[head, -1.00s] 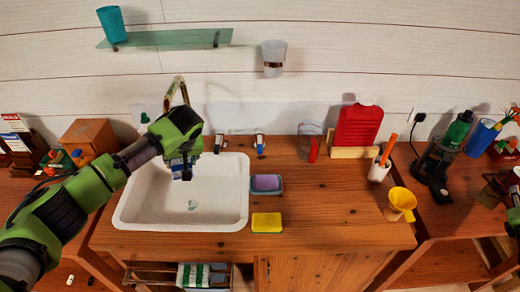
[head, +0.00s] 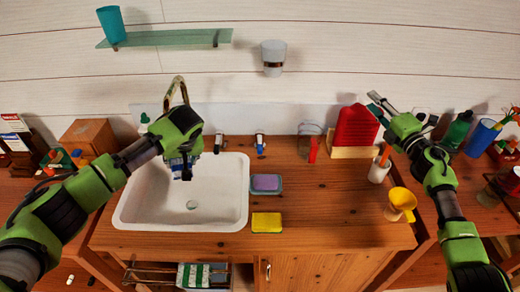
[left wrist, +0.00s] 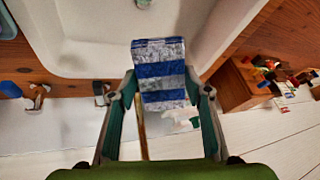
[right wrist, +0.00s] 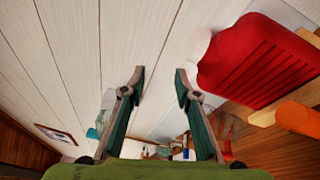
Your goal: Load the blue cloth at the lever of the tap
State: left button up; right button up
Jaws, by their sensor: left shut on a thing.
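My left gripper (head: 184,168) is shut on the blue cloth (left wrist: 160,75), which shows blue and white stripes in the left wrist view. It holds the cloth above the back left of the white sink (head: 238,212). The tap's curved metal spout (head: 178,88) rises behind this gripper, and its base is hidden. Two tap levers stand behind the sink, one (head: 218,143) near its back right corner and a blue-marked one (head: 260,144) further right. The cloth is apart from both.
A purple soap in a dish (head: 266,184) and a yellow sponge (head: 267,222) lie right of the sink. A glass jar (head: 309,140), white cup (head: 378,172) and yellow funnel (head: 401,201) stand further right. The front middle counter (head: 330,215) is clear.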

jog(key=w+a+f+n+h, duration=0.25)
jog(key=a+f, duration=0.25)
jog(key=a, duration=0.6)
jog(key=n+g+h, duration=0.3)
jog(key=n+g, duration=0.1)
jog(key=n, duration=0.5)
send_near(260, 148)
jog(key=s+r, duration=0.1)
jog(key=s, duration=0.1)
jog(key=shift+s+r, duration=0.3)
jog(key=shift+r, duration=0.1)
jog(key=shift+f+g, duration=0.1)
jog(key=shift+g, duration=0.2)
jog(key=x, duration=0.8)
jog(key=shift+w+a, duration=0.1)
jog(key=shift+w, duration=0.1)
jog(key=shift+w+a+f+y, duration=0.2)
jog(key=shift+w+f, duration=0.1)
jog(key=shift+w, duration=0.2)
jog(key=shift+w+a+f+y, duration=0.1)
jog(key=shift+w+a+f, duration=0.15)
jog(key=shift+w, duration=0.25)
jog(key=shift+w+d+f, duration=0.15)
jog(key=shift+w+d, duration=0.35)
jog(key=shift+w, duration=0.05)
